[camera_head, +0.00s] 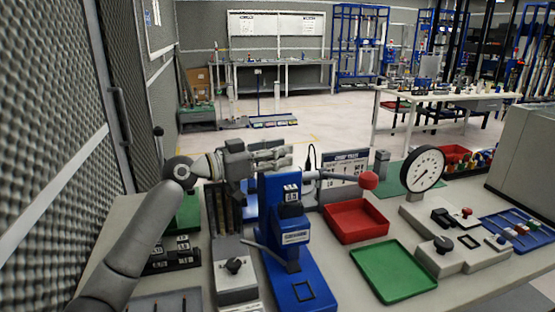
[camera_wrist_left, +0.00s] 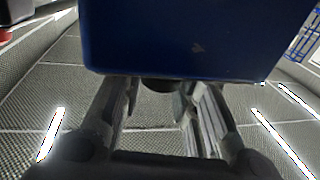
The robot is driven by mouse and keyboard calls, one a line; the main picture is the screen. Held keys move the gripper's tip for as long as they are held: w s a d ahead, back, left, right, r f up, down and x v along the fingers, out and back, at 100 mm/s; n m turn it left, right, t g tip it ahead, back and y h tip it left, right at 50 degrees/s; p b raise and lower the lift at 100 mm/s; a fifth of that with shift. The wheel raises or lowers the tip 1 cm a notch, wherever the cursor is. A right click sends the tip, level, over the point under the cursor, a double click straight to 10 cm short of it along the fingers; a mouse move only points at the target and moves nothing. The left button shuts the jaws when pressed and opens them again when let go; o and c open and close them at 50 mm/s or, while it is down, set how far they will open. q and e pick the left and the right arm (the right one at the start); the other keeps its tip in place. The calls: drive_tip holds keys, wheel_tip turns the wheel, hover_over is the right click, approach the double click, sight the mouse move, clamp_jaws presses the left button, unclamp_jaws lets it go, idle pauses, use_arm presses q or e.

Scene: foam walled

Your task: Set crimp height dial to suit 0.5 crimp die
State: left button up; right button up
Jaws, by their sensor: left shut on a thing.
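The blue crimp press (camera_head: 283,205) stands on the table in the middle of the head view, with a small white number display (camera_head: 291,192) near its top and a red-ball lever (camera_head: 368,180) reaching right. My left gripper (camera_head: 278,152) is behind the top of the press, partly hidden by it. In the left wrist view the press body is a blue block (camera_wrist_left: 195,40). A dark round knob (camera_wrist_left: 158,85) at its edge, perhaps the height dial, sits between my left fingers (camera_wrist_left: 160,100), which are shut on it. Labelled black die blocks (camera_head: 172,256) lie left of the press. The display digits are unclear.
A red tray (camera_head: 356,237) and a green tray (camera_head: 392,292) lie right of the press. A dial gauge (camera_head: 422,169) stands further right. A sign (camera_head: 345,165) stands behind the lever. A grey fixture with a black knob (camera_head: 235,267) is close on the left.

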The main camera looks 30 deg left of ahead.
use_arm(q)
drive_tip(key=shift+r, duration=0.1)
drive_tip(key=o, duration=1)
drive_tip(key=shift+s+a, duration=0.3)
drive_tip(key=shift+s, duration=0.2)
drive_tip(key=v, duration=1)
drive_tip(key=shift+s+a, duration=0.15)
drive_tip(key=shift+s, duration=0.2)
